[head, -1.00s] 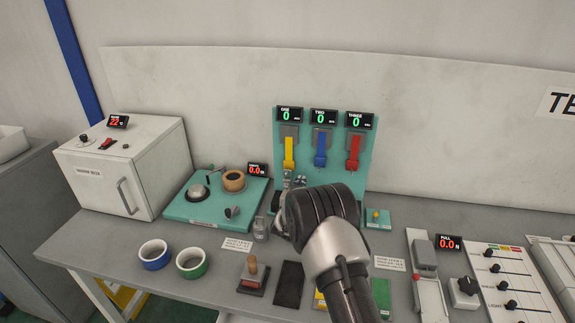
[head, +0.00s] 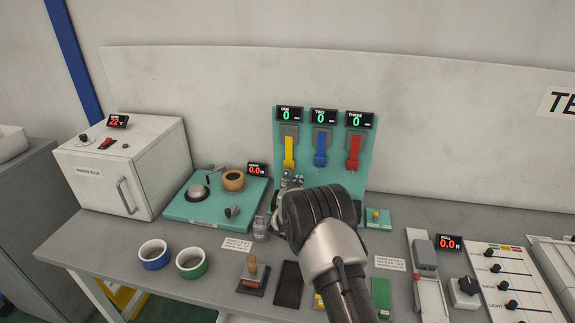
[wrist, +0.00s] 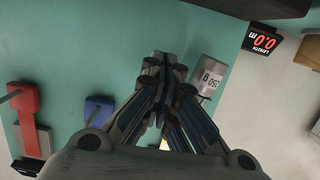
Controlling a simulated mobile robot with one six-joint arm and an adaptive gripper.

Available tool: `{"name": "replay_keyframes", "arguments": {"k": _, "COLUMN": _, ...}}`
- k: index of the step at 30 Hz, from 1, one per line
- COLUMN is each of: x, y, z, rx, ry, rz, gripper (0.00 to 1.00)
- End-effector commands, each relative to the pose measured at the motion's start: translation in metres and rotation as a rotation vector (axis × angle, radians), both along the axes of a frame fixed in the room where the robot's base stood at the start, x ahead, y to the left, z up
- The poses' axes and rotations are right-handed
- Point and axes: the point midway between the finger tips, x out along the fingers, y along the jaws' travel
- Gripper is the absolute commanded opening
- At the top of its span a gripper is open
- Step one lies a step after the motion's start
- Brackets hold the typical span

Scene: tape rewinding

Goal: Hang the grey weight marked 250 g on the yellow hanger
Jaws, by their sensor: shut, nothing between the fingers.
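The grey weight (wrist: 209,82), its 250 g label upside down in the wrist view, is just right of my gripper (wrist: 165,66). The fingers are shut with nothing between them and do not hold the weight. They hide part of it, so I cannot tell whether it is supported by a hanger. In the head view my gripper (head: 291,180) is at the lower end of the yellow hanger (head: 289,153), left on the teal board (head: 305,185). In the wrist view only a small yellow patch (wrist: 163,145) shows between the fingers. The display above the yellow hanger (head: 289,114) reads 0.
The blue hanger (head: 320,150) and red hanger (head: 353,152) hang to the right. A small grey cylinder (head: 260,229) stands on the table left of my arm; its marking is too small to read. A teal tray (head: 185,212) lies at left. My arm covers the board's lower part.

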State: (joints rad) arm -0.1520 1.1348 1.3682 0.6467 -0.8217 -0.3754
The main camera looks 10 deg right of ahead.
Motion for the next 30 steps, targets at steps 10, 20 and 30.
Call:
{"name": "replay_keyframes", "arguments": {"k": 10, "x": 0.0015, "y": 0.0048, "z": -0.0001, "rx": -0.001, "ry": 0.0, "rz": 0.001, "gripper": 0.0}}
{"name": "replay_keyframes", "arguments": {"k": 20, "x": 0.0022, "y": 0.0076, "z": -0.0002, "rx": 0.0, "ry": 0.0, "rz": 0.001, "gripper": 0.0}}
{"name": "replay_keyframes", "arguments": {"k": 30, "x": 0.0027, "y": 0.0089, "z": -0.0005, "rx": 0.0, "ry": 0.0, "rz": 0.001, "gripper": 0.0}}
